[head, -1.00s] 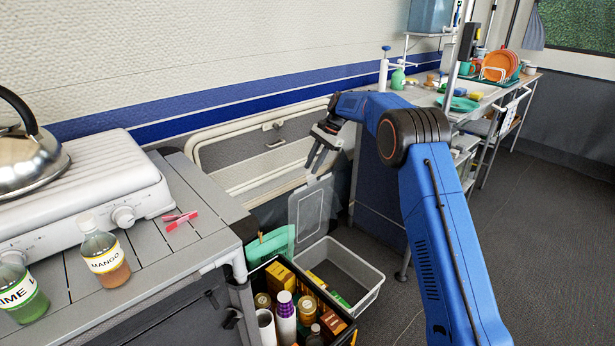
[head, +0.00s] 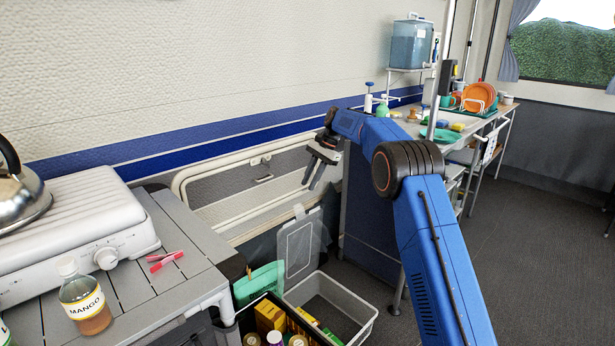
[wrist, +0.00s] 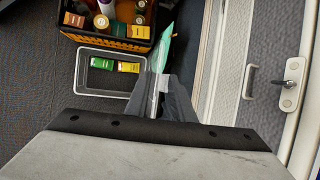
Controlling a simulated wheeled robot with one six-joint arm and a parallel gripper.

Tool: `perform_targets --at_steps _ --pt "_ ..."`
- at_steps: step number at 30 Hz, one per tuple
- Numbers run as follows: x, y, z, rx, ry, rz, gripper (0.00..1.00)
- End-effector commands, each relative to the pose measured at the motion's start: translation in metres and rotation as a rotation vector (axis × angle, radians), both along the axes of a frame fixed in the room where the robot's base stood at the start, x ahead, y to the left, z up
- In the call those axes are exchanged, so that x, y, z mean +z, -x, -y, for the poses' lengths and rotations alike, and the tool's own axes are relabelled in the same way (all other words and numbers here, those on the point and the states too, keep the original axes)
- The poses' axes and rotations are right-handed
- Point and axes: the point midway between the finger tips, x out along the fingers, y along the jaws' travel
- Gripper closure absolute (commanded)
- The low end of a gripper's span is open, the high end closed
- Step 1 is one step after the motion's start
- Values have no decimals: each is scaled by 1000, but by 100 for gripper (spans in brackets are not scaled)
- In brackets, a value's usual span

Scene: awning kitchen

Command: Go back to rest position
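My gripper (head: 313,185) hangs from the end of my blue arm, fingers down, in front of the wall panel and above the storage boxes. In the wrist view, the two dark fingers (wrist: 160,105) stand a little apart. A pale edge shows in the gap, apparently the clear board below. In the head view, the gripper is above and slightly right of the clear board (head: 298,250) and looks apart from it. I see nothing held.
A black crate (wrist: 72,33) holds several bottles and boxes. Beside it is a grey bin (head: 365,325) with small packets; a teal item (head: 258,283) stands nearby. The stove counter (head: 190,255) is left, the dish table (head: 455,140) behind right.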

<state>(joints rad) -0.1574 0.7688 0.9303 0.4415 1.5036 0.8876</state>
Motion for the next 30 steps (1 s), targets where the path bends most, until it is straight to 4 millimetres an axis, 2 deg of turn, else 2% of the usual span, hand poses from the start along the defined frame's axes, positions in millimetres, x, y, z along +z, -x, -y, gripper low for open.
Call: perform_targets --at_steps 5,11,21,30 --pt "27 19 14 18 12 37 78" --pt "68 60 39 59 39 105 78" --pt "122 143 83 136 94 216 78" --pt "152 226 119 213 150 308 78"
